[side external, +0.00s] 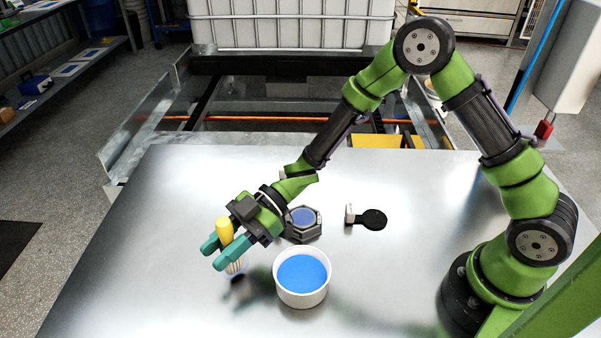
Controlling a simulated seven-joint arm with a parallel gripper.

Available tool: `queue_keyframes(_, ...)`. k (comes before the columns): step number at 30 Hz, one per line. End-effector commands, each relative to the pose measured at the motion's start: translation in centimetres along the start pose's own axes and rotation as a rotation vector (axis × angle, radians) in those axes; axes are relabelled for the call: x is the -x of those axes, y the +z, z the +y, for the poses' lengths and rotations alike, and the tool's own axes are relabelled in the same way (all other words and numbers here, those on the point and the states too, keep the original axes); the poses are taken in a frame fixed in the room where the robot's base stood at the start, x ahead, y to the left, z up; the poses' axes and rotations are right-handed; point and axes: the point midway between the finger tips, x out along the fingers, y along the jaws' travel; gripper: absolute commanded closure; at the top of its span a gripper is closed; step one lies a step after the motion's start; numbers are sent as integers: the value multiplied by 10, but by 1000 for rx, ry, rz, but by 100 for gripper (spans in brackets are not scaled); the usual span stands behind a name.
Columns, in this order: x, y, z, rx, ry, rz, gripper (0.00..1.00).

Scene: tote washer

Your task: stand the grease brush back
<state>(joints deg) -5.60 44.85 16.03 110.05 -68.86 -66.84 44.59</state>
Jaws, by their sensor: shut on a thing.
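The grease brush (224,231) has a yellow handle and pale bristles (234,267) that point down. My gripper (217,252) has teal fingers and is shut on the brush's handle. It holds the brush roughly upright, a little tilted, to the left of the white pot. A dark shadow or reflection lies on the table under the bristles, which look a little above the surface. The white round pot (301,293) has a flat blue inside. A grey hexagonal holder (304,236) with a blue middle stands behind it, partly hidden by my wrist.
A black disc (374,219) with a small pale block beside it lies right of the hexagonal holder. The shiny metal table (400,290) is clear at its left, front and right of the pot. A white caged tank (290,25) stands beyond the table.

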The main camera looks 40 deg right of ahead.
Motion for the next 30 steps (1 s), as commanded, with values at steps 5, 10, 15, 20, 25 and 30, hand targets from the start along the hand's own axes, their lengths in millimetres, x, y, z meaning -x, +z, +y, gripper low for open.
queue_keyframes(5, 0, 0, 0, 0, 0, 0, 100)
queue_keyframes(10, -1, 2, 0, 0, 0, 0, 100)
queue_keyframes(15, -2, 8, 0, -2, 0, 0, 100)
queue_keyframes(20, -4, 12, 0, 0, 0, 0, 100)
queue_keyframes(25, -4, 12, 0, 0, 0, 0, 100)
queue_keyframes(30, -4, 12, 0, 0, 0, 0, 100)
